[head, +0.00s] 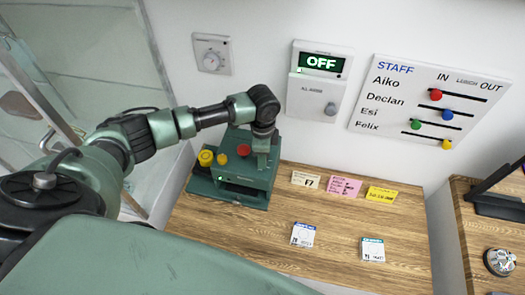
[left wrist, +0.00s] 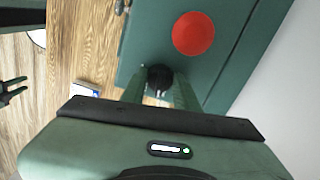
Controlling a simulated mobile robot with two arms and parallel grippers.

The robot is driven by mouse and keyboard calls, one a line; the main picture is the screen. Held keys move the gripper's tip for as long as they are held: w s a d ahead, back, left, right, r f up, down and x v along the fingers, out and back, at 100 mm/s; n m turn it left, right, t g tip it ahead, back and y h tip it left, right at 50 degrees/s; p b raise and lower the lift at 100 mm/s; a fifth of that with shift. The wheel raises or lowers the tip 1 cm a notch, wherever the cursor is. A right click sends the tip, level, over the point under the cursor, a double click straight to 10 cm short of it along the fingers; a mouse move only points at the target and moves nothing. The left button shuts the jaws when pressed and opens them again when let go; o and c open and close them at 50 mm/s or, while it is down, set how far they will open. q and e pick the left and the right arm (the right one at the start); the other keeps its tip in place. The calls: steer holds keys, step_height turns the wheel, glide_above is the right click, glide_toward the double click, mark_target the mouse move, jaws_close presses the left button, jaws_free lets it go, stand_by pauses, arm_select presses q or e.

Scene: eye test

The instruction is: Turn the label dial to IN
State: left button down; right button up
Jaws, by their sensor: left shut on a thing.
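The green machine (head: 232,190) stands at the left of the wooden counter, with a red button (head: 244,150) and yellow knobs (head: 206,158) on top. My left gripper (head: 262,148) points down at its right end. In the left wrist view the fingers (left wrist: 161,92) are shut on a round black knob (left wrist: 160,77), beside the red button (left wrist: 193,33). The fingers partly hide the knob, and I cannot read its setting or any dial marks. A dark two-pronged shape at the left edge looks like my right gripper (left wrist: 14,88), prongs apart and empty.
A staff board (head: 430,100) has coloured sliders and IN, LUNCH, OUT headings. Paper notes (head: 344,186) and two cards (head: 303,235) lie on the counter (head: 335,260). A glass panel stands at left.

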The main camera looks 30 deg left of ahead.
arm_select(q)
steer(key=n, duration=0.3)
steer(key=shift+n, duration=0.4)
steer(key=n, duration=0.8)
steer(key=shift+n, duration=2)
arm_select(e)
steer(key=shift+r, duration=0.3)
